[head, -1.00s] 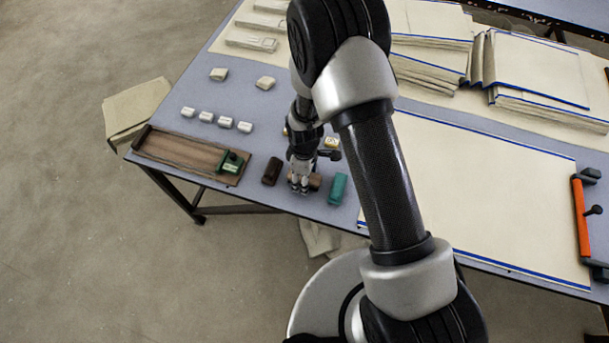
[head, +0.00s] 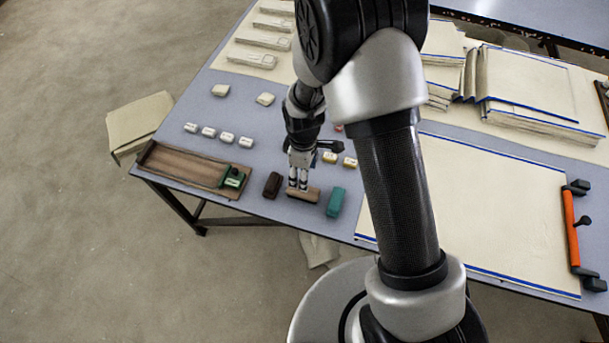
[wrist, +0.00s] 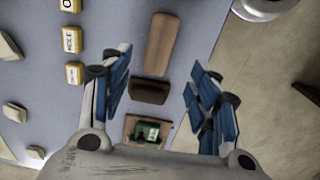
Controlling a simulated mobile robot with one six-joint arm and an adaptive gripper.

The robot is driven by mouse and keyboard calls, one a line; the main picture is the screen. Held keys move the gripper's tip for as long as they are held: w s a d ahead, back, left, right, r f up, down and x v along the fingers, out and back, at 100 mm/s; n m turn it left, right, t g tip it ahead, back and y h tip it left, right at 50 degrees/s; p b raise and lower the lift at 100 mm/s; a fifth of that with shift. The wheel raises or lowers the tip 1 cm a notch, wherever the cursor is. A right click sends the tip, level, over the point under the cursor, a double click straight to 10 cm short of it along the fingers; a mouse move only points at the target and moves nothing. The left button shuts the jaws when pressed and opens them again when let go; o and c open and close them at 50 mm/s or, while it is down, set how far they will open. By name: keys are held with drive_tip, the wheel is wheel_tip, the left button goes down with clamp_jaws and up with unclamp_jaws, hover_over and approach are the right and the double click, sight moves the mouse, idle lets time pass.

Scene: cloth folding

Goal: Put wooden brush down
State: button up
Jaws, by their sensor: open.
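The wooden brush (head: 304,195), a light brown block, lies on the grey-blue table near its front edge. It lies between a dark brown block (head: 272,185) on its left and a teal block (head: 335,202) on its right. My gripper (head: 298,184) is just above and behind the brush, its fingers pointing down. In the wrist view my gripper (wrist: 160,68) is open, with nothing held between its fingers. The brush (wrist: 163,43) shows ahead of the fingertips there, with the dark block (wrist: 150,91) nearer. Whether a finger still touches the brush is hard to tell.
A wooden tray (head: 180,166) with a green stamp (head: 232,178) is at the front left corner. Small white blocks (head: 208,132) and yellow labelled blocks (head: 350,162) stand behind. A large cream sheet (head: 490,205) covers the right side.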

drive_tip(key=s+d+r+m+t, duration=0.1)
drive_tip(key=s+d+r+m, duration=0.15)
drive_tip(key=r, duration=0.85)
drive_tip(key=s+d+r+m+t, duration=0.15)
drive_tip(key=d+r+m, duration=0.25)
drive_tip(key=r, duration=0.8)
drive_tip(key=s+d+r+m+t, duration=0.1)
drive_tip(key=s+d+r+m, duration=0.2)
drive_tip(key=s+r, duration=0.2)
drive_tip(key=s+d+r+m+t, duration=0.1)
drive_tip(key=s+d+r+m, duration=0.2)
drive_tip(key=s, duration=0.7)
wheel_tip(320, 180, up, 2)
drive_tip(key=shift+s+r+m, duration=0.1)
drive_tip(key=shift+s+m, duration=0.25)
drive_tip(key=shift+m, duration=0.4)
